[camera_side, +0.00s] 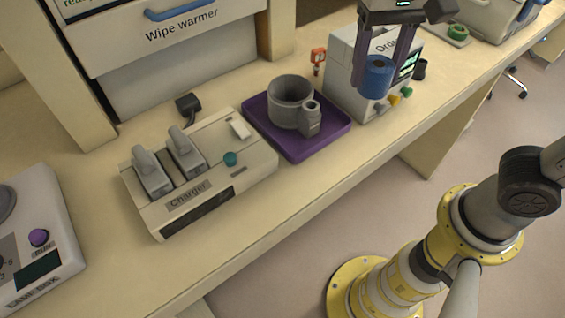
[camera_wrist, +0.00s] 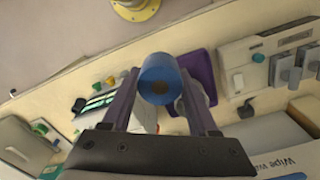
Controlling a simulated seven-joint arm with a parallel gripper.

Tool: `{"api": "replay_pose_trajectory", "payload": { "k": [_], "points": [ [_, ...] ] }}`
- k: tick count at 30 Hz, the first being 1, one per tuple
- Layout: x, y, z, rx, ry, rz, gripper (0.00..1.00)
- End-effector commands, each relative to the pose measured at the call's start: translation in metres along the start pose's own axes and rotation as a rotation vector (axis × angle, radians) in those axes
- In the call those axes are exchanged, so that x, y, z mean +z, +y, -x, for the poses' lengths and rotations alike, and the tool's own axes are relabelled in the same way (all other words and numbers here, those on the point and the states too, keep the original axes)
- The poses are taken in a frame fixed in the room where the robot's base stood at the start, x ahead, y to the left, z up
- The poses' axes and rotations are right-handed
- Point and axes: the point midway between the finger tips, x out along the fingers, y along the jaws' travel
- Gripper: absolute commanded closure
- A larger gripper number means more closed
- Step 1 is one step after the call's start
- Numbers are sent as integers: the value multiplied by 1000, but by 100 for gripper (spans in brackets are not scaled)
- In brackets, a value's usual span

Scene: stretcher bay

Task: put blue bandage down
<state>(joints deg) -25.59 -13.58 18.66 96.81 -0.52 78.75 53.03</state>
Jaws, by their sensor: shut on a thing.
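The blue bandage (camera_side: 377,77) is a rolled cylinder held between the fingers of my gripper (camera_side: 382,62). It hangs in the air by the front of the white box labelled "Orde…", and I cannot tell the exact gap between them.
A purple tray (camera_side: 256,117) holding a grey mug-like vessel (camera_side: 291,100) stands left of the white box (camera_side: 343,78). The charger (camera_side: 200,168) is further left. A green roll (camera_side: 457,32) lies at the back right. Bare counter (camera_side: 330,190) runs along the front edge.

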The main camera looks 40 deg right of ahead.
Motion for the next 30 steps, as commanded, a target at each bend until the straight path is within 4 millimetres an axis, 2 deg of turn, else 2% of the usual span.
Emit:
{"api": "replay_pose_trajectory", "payload": {
  "k": [1,6,13,15,18,23,26,30],
  "points": [
    [17,-6,0,-1,1,57,96],
    [62,-17,-2,-2,3,202,96],
    [102,-20,-4,-3,5,333,96],
    [99,-19,-23,5,1,323,96],
    [99,-19,-40,3,2,322,96],
    [97,-25,-55,1,3,321,96],
    [92,-39,-64,2,2,320,96],
    [83,-69,-77,3,2,320,96]
  ]
}}
